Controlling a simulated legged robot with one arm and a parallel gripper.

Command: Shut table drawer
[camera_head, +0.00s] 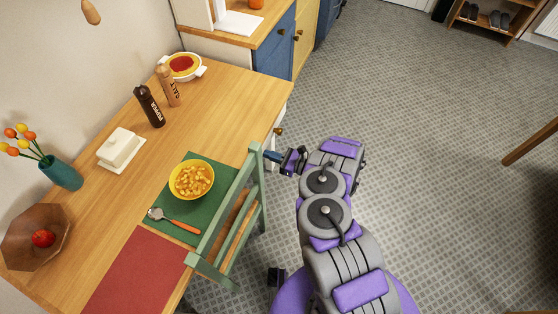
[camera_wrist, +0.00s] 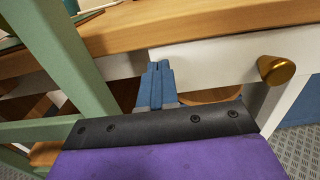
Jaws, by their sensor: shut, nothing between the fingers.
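The wooden table (camera_head: 235,95) stands at the left of the head view. Its white drawer (camera_wrist: 215,62) lies under the tabletop edge in the wrist view, with a brass knob (camera_wrist: 277,70) on its front. The knob also shows in the head view (camera_head: 278,131). How far the drawer stands out is hard to tell. My gripper (camera_wrist: 158,68) is shut and empty, its blue fingertips at the left end of the drawer front, left of the knob. Contact cannot be told. In the head view my gripper (camera_head: 272,156) is beside the chair's top post.
A green chair (camera_head: 256,165) stands close at my gripper's left. A bowl of food (camera_head: 191,180), a spoon (camera_head: 175,222), a butter dish (camera_head: 121,150) and shakers (camera_head: 150,106) are on the tabletop. A blue cabinet (camera_head: 275,45) stands behind. Floor (camera_head: 430,130) at right is clear.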

